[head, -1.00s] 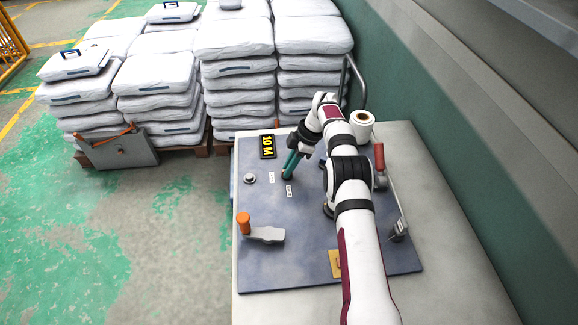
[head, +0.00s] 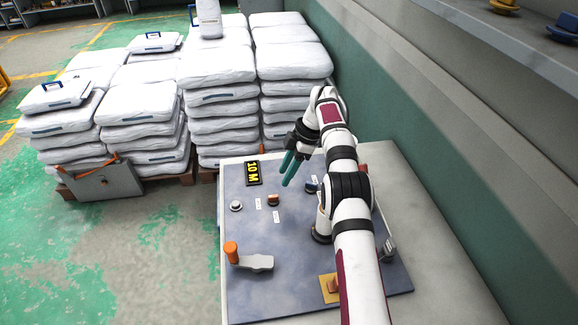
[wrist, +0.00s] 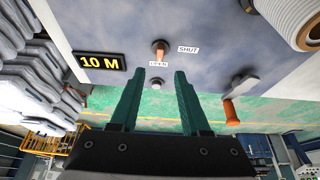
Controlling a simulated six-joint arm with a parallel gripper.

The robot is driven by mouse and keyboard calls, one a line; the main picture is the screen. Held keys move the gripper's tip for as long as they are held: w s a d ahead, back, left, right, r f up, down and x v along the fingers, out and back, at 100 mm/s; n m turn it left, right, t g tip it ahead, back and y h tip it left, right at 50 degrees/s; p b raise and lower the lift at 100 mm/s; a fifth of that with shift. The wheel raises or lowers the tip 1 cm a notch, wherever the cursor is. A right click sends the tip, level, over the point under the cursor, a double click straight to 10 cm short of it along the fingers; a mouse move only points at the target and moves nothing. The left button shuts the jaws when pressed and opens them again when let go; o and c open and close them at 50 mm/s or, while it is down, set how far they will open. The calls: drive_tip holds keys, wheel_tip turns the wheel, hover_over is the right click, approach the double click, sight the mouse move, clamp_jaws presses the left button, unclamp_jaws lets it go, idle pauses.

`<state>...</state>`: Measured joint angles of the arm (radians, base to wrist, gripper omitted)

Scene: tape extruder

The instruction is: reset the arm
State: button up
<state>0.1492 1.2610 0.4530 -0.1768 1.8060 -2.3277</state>
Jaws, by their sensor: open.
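My gripper (head: 288,168) has two teal fingers. It is open and empty, held above the blue-grey panel near its back right part. In the wrist view the fingers (wrist: 160,82) are spread apart with nothing between them. An orange knob (head: 273,200) stands on the panel just left of and below the fingertips, apart from them. In the wrist view the knob (wrist: 160,50) sits between labels reading OPEN and SHUT, beyond the fingertips. My arm hides part of the panel's right side.
The panel (head: 290,265) carries a 10 M display (head: 253,172), a grey button (head: 236,206), an orange-handled crank (head: 250,258) and a blue knob (head: 311,187). Stacks of white bags (head: 215,105) stand behind. A green wall (head: 430,140) and a shelf edge are at the right.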

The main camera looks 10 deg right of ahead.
drive_tip(key=shift+v, duration=1.6)
drive_tip(key=shift+s, duration=0.1)
drive_tip(key=s+a+r+m+h, duration=0.1)
drive_tip(key=s+a+r+m, duration=0.1)
drive_tip(key=s+r+m, duration=0.7)
drive_tip(key=s+a+r+m+h, duration=0.15)
drive_tip(key=s+r+m, duration=0.25)
drive_tip(key=s+r, duration=0.5)
drive_tip(key=s+f+m, duration=0.3)
drive_tip(key=s, duration=0.5)
drive_tip(key=s+f+m, duration=0.3)
drive_tip(key=s+m, duration=0.1)
drive_tip(key=s, duration=0.5)
drive_tip(key=s+a+f+m, duration=0.1)
drive_tip(key=s+f+m, duration=0.2)
drive_tip(key=s, duration=0.6)
drive_tip(key=shift+f+m, duration=0.3)
